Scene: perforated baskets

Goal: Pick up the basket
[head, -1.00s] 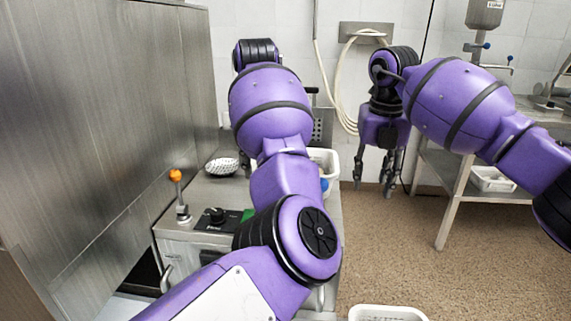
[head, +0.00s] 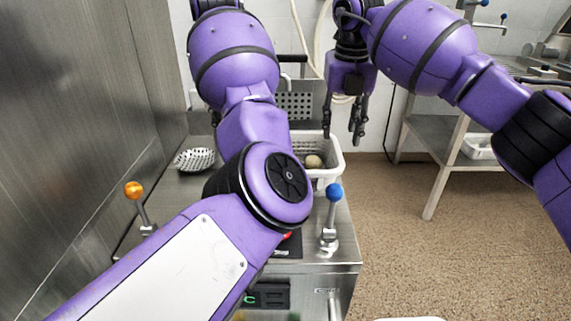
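A white perforated basket (head: 333,156) stands on the steel counter, partly hidden behind my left arm. A round, pale brownish item (head: 313,161) lies in it. My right gripper (head: 343,134) hangs fingers down, above or in front of the basket's right side; its fingers are apart with nothing between them. I cannot tell its exact depth from the basket. My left arm crosses the middle of the view, and its gripper is not visible.
A white perforated bowl (head: 195,159) sits on the counter at left. An orange-knobbed lever (head: 134,190) and a blue-knobbed lever (head: 334,192) stand at the front. A steel table (head: 440,135) with a white basket (head: 478,146) below is at right. Another white rim (head: 408,319) shows at the bottom edge.

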